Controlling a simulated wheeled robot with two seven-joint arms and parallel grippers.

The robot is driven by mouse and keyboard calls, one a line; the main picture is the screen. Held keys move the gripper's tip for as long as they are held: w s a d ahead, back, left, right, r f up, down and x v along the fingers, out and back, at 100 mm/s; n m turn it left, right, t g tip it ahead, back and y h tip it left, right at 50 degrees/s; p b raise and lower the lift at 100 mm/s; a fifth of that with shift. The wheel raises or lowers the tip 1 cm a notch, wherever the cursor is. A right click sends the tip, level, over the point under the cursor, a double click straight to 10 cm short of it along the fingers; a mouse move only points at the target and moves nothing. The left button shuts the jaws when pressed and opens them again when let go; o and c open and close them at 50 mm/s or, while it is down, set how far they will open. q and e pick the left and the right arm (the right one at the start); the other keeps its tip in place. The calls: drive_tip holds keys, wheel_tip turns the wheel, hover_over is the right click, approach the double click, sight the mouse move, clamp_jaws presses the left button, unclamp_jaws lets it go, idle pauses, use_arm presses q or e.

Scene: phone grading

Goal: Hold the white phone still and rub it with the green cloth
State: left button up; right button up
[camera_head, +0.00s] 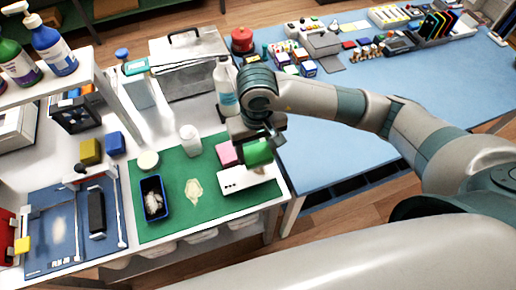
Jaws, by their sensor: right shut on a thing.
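The white phone (240,180) lies at the right edge of the green mat (168,181), on the bench at the left. My right gripper (258,138) is shut on the green cloth (258,153), which hangs as a bunched block at the far right end of the phone. The cloth and gripper hide part of the phone's far side. I cannot tell whether the cloth touches it. My left gripper is not in view, and no gripper is seen holding the phone.
A pink block (227,153) lies just behind the phone. A clear bottle (224,88) stands close behind my right gripper. A blue tray (154,197) and a white jar (190,140) stand on the mat. The blue table (345,150) at right has free room in front.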

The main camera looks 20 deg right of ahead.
drive_tip(key=shift+f, duration=0.75)
wheel_tip(320, 180, down, 2)
drive_tip(key=shift+b, duration=0.55)
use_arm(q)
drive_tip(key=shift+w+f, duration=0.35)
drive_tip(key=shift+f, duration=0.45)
use_arm(e)
drive_tip(key=shift+f, duration=0.75)
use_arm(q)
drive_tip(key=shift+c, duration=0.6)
